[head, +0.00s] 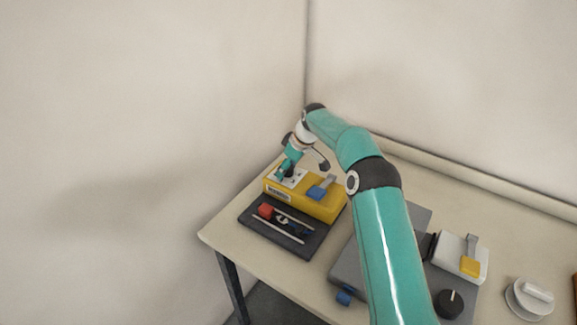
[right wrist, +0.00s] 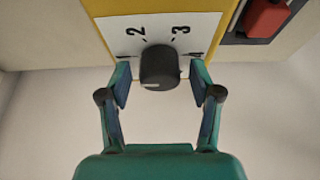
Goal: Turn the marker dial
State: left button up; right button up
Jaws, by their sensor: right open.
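The marker dial (right wrist: 160,67) is a dark round knob on a white plate (right wrist: 193,28) with the numbers 2 and 3 in the right wrist view. The plate is on top of a yellow box (head: 322,208) at the table's far left corner in the head view. My right gripper (right wrist: 160,85) is open, with one finger on each side of the dial. I cannot tell whether the fingers touch it. In the head view my right gripper (head: 286,172) is over the plate and hides most of the dial. My left gripper is not in view.
A blue lever (head: 318,191) is beside the plate on the yellow box. A dark tray (head: 288,247) with a red block (head: 265,210) and thin rods lies in front. A grey machine with a black knob (head: 449,303) stands right, partly behind my arm.

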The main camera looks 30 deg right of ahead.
jog(key=c, duration=1)
jog(key=shift+d, duration=0.25)
jog(key=shift+c, duration=0.7)
jog(key=shift+a, duration=0.2)
jog(key=shift+m, duration=0.3)
